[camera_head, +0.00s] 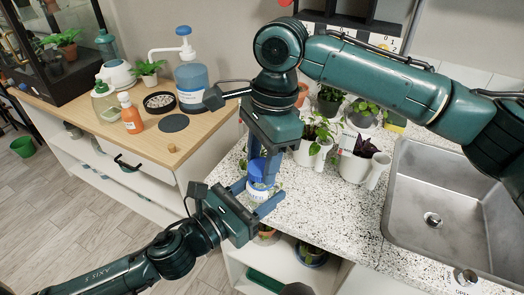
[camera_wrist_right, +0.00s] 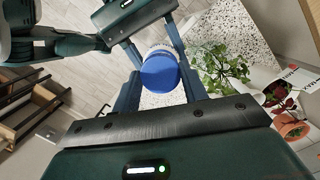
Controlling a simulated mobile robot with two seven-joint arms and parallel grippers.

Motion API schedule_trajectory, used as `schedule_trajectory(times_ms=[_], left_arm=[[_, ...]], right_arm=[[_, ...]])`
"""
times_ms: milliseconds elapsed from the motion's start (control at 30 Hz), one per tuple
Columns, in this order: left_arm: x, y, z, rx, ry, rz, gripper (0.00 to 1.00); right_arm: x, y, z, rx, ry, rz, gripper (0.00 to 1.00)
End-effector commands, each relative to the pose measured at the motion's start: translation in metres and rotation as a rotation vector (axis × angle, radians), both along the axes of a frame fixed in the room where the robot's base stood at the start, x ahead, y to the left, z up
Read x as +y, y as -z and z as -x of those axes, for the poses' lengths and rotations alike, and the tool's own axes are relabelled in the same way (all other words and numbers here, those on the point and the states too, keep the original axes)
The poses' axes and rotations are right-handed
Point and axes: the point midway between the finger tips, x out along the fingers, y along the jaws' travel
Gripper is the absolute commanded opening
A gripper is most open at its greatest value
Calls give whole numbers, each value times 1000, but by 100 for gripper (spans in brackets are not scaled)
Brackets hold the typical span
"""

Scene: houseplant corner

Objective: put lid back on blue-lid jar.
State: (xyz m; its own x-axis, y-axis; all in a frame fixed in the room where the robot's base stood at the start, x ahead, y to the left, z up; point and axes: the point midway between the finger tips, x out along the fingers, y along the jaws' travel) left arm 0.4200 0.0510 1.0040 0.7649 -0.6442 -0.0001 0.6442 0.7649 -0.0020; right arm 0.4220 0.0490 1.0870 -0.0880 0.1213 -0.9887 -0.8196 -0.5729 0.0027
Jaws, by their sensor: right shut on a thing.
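The blue lid (camera_head: 257,168) is between the fingers of my right gripper (camera_head: 262,172), which points down and is shut on it. In the right wrist view the lid (camera_wrist_right: 160,72) sits between both fingertips (camera_wrist_right: 160,84). The pale jar (camera_head: 257,188) is directly below the lid, between the two blue fingers of my left gripper (camera_head: 254,197), which looks shut on it. The lid lines up over the jar's mouth; I cannot tell whether it touches the rim. The jar's lower part is partly hidden by the left fingers.
The speckled counter (camera_head: 340,222) with potted plants (camera_head: 358,160) and a sink (camera_head: 430,205) lies to the right. A wooden bench (camera_head: 190,140) with a blue pump bottle (camera_head: 191,82) and an orange bottle (camera_head: 131,116) stands at left. Floor shows between them.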

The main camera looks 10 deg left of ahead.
Motion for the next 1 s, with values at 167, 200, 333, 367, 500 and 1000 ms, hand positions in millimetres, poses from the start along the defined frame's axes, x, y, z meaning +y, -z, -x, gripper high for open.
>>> schedule_trajectory(times_ms=[167,200,333,367,500,1000], left_arm=[[0,-1,0,-1,0,1,10],[0,-1,0,-1,0,1,10],[0,-1,0,-1,0,1,10],[0,-1,0,-1,0,1,10],[0,0,0,-1,0,1,10],[0,-1,0,-1,0,1,10]], right_arm=[[0,0,0,-1,0,-1,22],[0,0,0,-1,0,-1,22],[0,0,0,-1,-1,-1,22],[0,0,0,-1,-1,-1,22],[0,0,0,-1,-1,-1,22],[0,10,0,0,-2,0,22]])
